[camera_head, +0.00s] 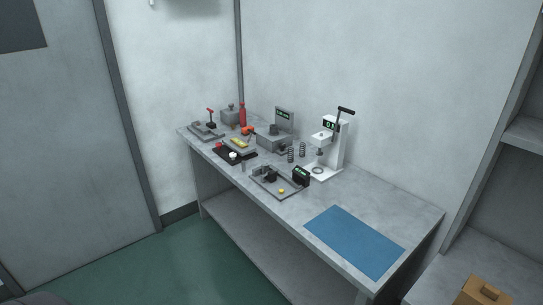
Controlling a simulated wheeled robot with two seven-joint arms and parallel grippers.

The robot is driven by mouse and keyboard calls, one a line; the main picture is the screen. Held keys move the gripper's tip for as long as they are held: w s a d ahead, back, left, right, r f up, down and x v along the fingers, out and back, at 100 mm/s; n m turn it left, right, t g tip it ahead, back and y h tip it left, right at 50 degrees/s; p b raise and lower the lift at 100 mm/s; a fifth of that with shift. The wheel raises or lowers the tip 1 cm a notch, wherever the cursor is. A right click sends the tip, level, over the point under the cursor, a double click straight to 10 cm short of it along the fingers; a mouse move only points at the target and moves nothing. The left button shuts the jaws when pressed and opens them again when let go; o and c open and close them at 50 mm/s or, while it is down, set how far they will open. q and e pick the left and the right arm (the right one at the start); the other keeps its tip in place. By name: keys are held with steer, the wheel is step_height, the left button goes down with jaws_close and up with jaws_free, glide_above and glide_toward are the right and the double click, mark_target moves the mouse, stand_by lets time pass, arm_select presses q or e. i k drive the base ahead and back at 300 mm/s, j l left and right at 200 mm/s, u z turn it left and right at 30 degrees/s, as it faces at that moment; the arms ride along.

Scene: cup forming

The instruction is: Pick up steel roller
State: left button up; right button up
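I cannot single out the steel roller with certainty. A small grey upright piece (243,167) stands near the front edge of the grey workbench (345,190), but it is too small to identify. Neither of my grippers is in view.
A white lever press (332,145) stands at the back of the bench, with dark springs (291,154) to its left. A plate fixture with a display (280,182) sits in front. A red bottle (242,114) stands farther left. A blue mat (354,240) lies clear at the right end.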

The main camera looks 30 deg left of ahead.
mark_target(273, 128)
steer(key=i+j, duration=0.1)
steer(key=j, duration=0.25)
steer(key=j+u, duration=0.1)
steer(key=j, duration=0.3)
steer(key=i+j, duration=0.15)
steer(key=j, duration=0.2)
steer(key=i+j, duration=0.1)
steer(key=j, duration=0.25)
steer(key=u, duration=0.05)
